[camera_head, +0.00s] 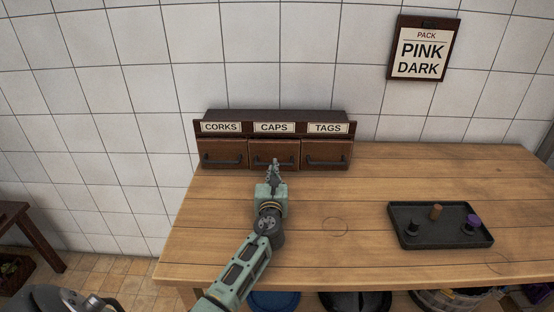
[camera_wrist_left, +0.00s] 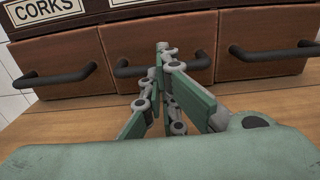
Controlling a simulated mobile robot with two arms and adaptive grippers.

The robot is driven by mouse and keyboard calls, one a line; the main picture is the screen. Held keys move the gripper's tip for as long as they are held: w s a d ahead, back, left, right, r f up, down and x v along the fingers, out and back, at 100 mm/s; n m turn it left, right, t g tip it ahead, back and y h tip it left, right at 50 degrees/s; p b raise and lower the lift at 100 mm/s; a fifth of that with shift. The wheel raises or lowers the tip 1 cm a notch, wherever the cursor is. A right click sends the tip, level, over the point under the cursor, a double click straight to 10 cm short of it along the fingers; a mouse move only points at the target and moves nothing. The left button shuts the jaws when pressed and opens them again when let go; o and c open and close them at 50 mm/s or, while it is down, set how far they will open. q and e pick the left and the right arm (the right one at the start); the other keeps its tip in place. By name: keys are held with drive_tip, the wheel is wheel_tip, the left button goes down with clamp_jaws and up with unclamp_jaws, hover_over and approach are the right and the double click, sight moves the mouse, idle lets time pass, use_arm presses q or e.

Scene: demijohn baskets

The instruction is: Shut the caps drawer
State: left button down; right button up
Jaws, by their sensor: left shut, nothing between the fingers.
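The caps drawer (camera_head: 286,151) is the middle one of three wooden drawers, under the CAPS label (camera_head: 274,127). Its front looks nearly level with its neighbours; I cannot tell whether a small gap remains. In the left wrist view the caps drawer (camera_wrist_left: 200,40) fills the middle, with a dark bar handle (camera_wrist_left: 190,63). My left gripper (camera_head: 275,162) is shut and empty, its fingertips in front of this drawer at handle height. The fingers (camera_wrist_left: 165,48) hide part of the front and handle. I cannot tell whether they touch. My right gripper is not in view.
The corks drawer (camera_head: 222,150) is on the left and the tags drawer (camera_head: 327,150) on the right. A black tray (camera_head: 415,239) with small stoppers lies at the right of the wooden table (camera_head: 350,262). The tabletop between is clear. A PINK DARK sign (camera_head: 423,48) hangs above.

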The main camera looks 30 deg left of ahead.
use_arm(q)
drive_tip(key=shift+w+a, duration=0.4)
drive_tip(key=shift+w, duration=0.2)
drive_tip(key=shift+s+d+p, duration=0.3)
drive_tip(key=shift+s+d, duration=0.1)
drive_tip(key=shift+s, duration=0.2)
drive_tip(key=p+v, duration=0.1)
drive_tip(key=v, duration=0.1)
drive_tip(key=shift+s+d+r, duration=0.1)
drive_tip(key=shift+s+d, duration=0.05)
drive_tip(key=shift+s, duration=0.15)
drive_tip(key=shift+p+v, duration=0.4)
drive_tip(key=shift+v, duration=1.15)
